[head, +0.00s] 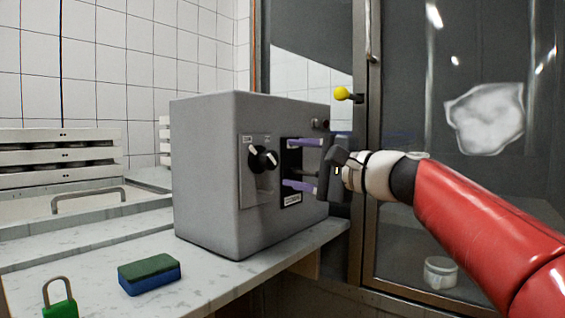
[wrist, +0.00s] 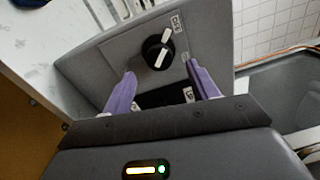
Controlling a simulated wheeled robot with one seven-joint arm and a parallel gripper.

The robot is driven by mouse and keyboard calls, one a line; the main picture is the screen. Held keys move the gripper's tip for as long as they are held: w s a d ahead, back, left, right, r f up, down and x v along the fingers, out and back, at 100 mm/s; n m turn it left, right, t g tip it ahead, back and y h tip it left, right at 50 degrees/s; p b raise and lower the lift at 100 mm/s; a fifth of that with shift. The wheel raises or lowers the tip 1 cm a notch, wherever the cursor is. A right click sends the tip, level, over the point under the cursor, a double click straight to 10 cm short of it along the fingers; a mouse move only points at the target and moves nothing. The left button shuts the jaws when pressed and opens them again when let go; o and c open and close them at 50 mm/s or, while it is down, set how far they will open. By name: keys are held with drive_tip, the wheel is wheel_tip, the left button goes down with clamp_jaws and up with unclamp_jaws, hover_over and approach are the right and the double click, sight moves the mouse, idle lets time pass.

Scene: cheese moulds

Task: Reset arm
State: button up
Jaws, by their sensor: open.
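My gripper (head: 300,164) is at the front of a grey box-shaped machine (head: 205,180), on its right part. Its two purple fingers are spread apart, one above the other in the head view, with nothing seen between them. In the wrist view my gripper (wrist: 162,90) points at the machine's front (wrist: 95,70), with a finger on each side of a dark panel. A black knob (head: 263,159) with a white pointer sits left of the fingers in the head view; in the wrist view the knob (wrist: 158,48) shows beyond them. I cannot tell whether the fingers touch the machine.
A green and blue sponge (head: 150,275) and a green padlock (head: 60,300) lie on the counter (head: 215,285). White slatted racks (head: 60,150) stand behind. A glass door with a metal frame (head: 370,200) is close behind my arm. A yellow-knobbed lever (head: 341,93) is above my gripper.

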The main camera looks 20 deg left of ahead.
drive_tip(key=shift+s+d, duration=0.15)
drive_tip(key=shift+d, duration=0.3)
drive_tip(key=s+d+f+n+g+h, duration=0.1)
drive_tip(key=s+d+f+n+h, duration=0.1)
drive_tip(key=s+d+f+h, duration=0.85)
drive_tip(key=s+d+f+n+h, duration=0.15)
drive_tip(key=s+d+f, duration=0.55)
drive_tip(key=f, duration=0.9)
drive_tip(key=s+d+f+n+g+h, duration=0.1)
drive_tip(key=s+d+f+n+h, duration=0.3)
drive_tip(key=s+d+f, duration=0.7)
drive_tip(key=w+a+r+m+h+p, duration=0.1)
drive_tip(key=w+r+p, duration=0.2)
drive_tip(key=r+p, duration=0.9)
drive_tip(key=shift+w+p, duration=0.2)
drive_tip(key=shift+p, duration=0.5)
